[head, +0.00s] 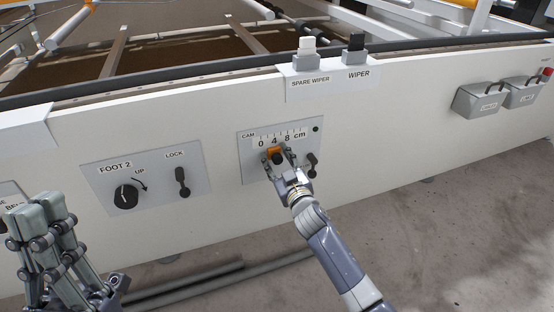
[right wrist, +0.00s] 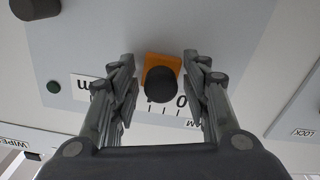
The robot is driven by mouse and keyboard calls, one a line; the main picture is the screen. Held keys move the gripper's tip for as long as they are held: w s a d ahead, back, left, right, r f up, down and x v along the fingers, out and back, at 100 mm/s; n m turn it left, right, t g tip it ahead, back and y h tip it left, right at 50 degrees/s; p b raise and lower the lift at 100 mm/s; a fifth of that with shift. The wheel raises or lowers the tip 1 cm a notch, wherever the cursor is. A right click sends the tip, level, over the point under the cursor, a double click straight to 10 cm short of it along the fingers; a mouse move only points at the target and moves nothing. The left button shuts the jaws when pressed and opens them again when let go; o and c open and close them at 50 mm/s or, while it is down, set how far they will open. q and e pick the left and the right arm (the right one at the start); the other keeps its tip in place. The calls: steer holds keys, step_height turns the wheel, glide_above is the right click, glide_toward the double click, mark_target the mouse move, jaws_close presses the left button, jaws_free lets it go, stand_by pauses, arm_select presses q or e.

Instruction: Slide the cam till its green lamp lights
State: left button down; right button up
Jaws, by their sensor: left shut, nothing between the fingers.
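The cam panel (head: 248,172) is on the white front beam, with a scale marked 0, 4, 8 cm. Its orange slider (head: 275,151) with a black knob sits just below the 4 in the head view. In the right wrist view the orange slider (right wrist: 163,62) and black knob (right wrist: 161,85) lie between the fingers. My right gripper (right wrist: 162,66) is open around the slider, with a visible gap on each side. The cam lamp (head: 316,129) looks dark; in the right wrist view the lamp (right wrist: 54,87) is dull green, unlit. My left gripper (head: 46,207) is shut and empty at the lower left.
The FOOT 2 knob (head: 126,196) and LOCK lever (head: 182,180) are to the left. Grey boxes (head: 480,100) hang at right.

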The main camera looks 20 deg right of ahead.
steer(key=shift+s, duration=0.1)
steer(key=s, duration=1.2)
steer(key=shift+d, duration=0.2)
steer(key=shift+w, duration=0.1)
